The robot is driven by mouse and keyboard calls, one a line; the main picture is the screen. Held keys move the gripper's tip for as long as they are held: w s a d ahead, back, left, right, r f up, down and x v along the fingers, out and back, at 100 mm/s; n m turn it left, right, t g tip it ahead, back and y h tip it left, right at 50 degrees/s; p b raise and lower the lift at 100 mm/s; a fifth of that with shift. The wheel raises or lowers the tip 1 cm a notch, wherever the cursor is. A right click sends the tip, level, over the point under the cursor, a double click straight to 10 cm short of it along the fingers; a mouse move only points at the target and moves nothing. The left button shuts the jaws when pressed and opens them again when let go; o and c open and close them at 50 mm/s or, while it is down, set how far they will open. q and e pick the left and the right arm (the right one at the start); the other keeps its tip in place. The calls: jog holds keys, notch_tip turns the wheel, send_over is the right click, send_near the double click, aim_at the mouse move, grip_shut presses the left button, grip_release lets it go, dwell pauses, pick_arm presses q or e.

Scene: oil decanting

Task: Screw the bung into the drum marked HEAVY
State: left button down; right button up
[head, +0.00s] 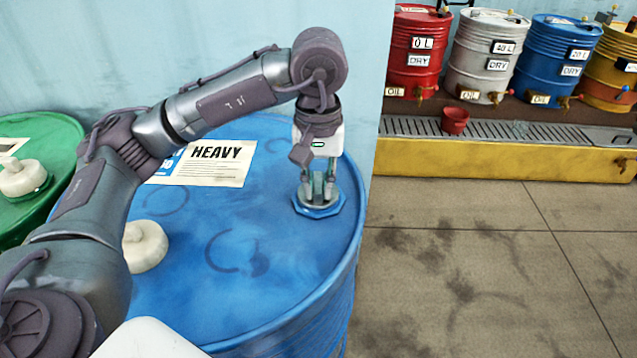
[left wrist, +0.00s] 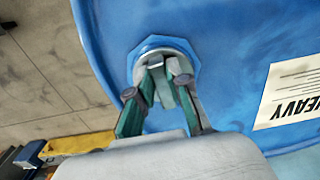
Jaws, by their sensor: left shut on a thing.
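The blue drum (head: 210,290) marked HEAVY stands upright in the left half of the head view. Its white label (head: 215,165) lies on the drum top; part of it also shows in the left wrist view (left wrist: 293,100). My left gripper (head: 318,196) points down at the drum's opening near the right rim. It is shut on the bung (head: 320,206), a grey round piece inside the blue octagonal collar. In the left wrist view the fingers (left wrist: 162,88) meet at the bung (left wrist: 160,52). How deep the bung sits cannot be told. My right gripper is not in view.
A pale cap (head: 145,247) sits on the blue drum top, partly behind my left arm. A green drum (head: 45,150) stands at left. Red, grey, blue and yellow small drums line a rack with a yellow edge (head: 500,164). Floor at right is clear.

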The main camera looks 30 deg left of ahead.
pick_arm(q)
jog(key=c, duration=1)
grip_release()
jog(key=shift+c, duration=0.2)
jog(key=shift+r, duration=4.05)
jog(key=shift+r, duration=0.1)
